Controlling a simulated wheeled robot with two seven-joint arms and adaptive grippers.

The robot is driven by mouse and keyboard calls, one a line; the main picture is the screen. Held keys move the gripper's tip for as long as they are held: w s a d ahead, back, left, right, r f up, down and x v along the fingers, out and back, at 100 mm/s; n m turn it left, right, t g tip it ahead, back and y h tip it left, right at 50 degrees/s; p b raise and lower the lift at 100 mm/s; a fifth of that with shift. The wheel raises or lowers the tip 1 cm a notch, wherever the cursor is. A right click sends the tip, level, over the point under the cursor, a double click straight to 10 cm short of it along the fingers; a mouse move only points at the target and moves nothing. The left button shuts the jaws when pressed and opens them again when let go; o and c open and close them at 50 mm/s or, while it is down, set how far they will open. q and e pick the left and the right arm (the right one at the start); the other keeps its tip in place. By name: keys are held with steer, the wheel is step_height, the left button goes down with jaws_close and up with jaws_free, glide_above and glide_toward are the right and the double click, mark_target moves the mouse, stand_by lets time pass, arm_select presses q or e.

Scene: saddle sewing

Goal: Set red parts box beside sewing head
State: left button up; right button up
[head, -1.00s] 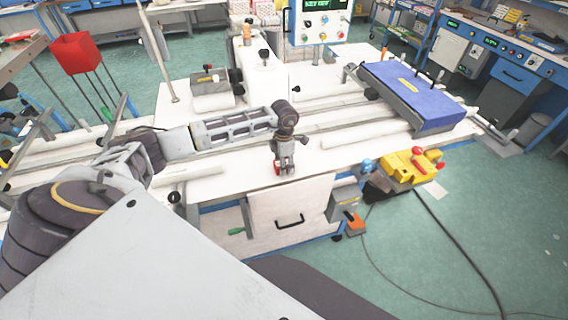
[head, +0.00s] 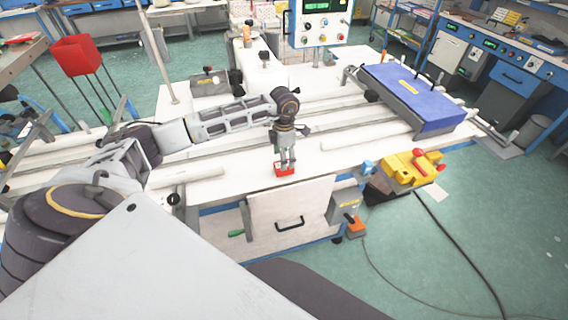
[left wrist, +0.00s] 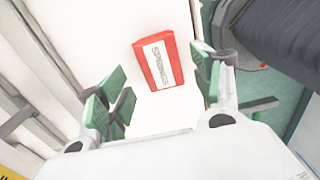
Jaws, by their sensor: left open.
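The red parts box (head: 281,170), with a white label reading "SPRINGS", lies on the white table top near its front edge. It also shows in the left wrist view (left wrist: 152,72), tilted a little in the picture. My left gripper (head: 287,160) points down just over the box. Its green-padded fingers are spread apart, and the box shows beyond and between them, with no finger seen pressing on it. The white sewing head (head: 262,76) stands farther back on the table, behind my left forearm. My right gripper is not in view.
A blue padded plate (head: 412,95) covers the table's right side. Rails run along the table behind the box. A yellow device with red knobs (head: 408,168) sits off the front right edge. Bare white table lies to either side of the box.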

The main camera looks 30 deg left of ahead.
arm_select(q)
step_height(320, 180, up, 8)
steer(key=b, duration=0.1)
steer(key=shift+f, duration=0.2)
stand_by(0.5)
